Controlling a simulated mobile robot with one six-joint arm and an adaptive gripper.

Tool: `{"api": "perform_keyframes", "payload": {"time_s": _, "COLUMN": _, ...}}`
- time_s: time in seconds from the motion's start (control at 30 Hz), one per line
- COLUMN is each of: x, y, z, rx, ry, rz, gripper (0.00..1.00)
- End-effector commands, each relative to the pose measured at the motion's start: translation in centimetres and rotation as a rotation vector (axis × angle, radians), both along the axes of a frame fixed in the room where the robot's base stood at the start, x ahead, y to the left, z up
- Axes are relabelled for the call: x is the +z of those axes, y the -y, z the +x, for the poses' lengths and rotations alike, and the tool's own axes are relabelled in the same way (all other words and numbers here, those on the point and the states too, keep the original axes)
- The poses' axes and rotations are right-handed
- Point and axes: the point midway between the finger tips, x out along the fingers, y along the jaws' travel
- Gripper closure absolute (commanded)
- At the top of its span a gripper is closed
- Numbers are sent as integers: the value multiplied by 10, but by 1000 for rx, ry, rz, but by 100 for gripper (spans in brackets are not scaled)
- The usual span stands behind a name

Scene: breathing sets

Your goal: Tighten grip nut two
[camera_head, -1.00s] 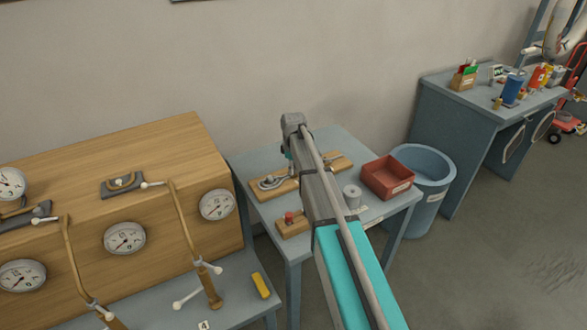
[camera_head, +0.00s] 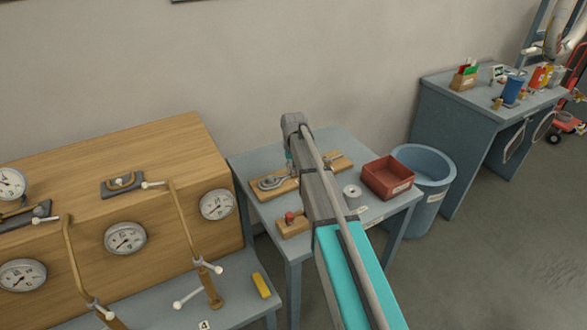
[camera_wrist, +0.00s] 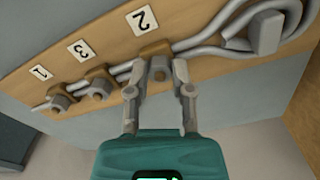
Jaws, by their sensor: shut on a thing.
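In the wrist view a wooden board (camera_wrist: 215,72) carries a row of nuts under plates marked 1, 3 and 2. Grip nut two (camera_wrist: 160,75) sits beneath the plate "2" (camera_wrist: 142,19). My gripper (camera_wrist: 160,80) has one finger on each side of this nut and is shut on it. The nut is partly hidden by the fingers. A grey rope or cable loop (camera_wrist: 230,35) runs along the board to a grey block. In the head view the board (camera_head: 275,188) lies on the small table, and my arm hides its middle and the gripper.
On the same small table (camera_head: 340,142) stand a red bin (camera_head: 387,178), a grey roll (camera_head: 352,196) and a small wooden block with a red knob (camera_head: 291,221). A blue barrel (camera_head: 428,190) stands right of it. A wooden gauge panel (camera_head: 150,215) is at left.

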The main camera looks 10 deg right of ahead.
Motion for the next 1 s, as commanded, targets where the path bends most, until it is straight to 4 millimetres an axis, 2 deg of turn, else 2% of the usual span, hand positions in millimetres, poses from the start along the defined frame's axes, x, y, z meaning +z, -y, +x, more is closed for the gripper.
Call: {"api": "perform_keyframes", "payload": {"time_s": 1.0, "x": 0, "y": 1, "z": 2, "rx": -967, "ry": 5, "rz": -1, "gripper": 100}}
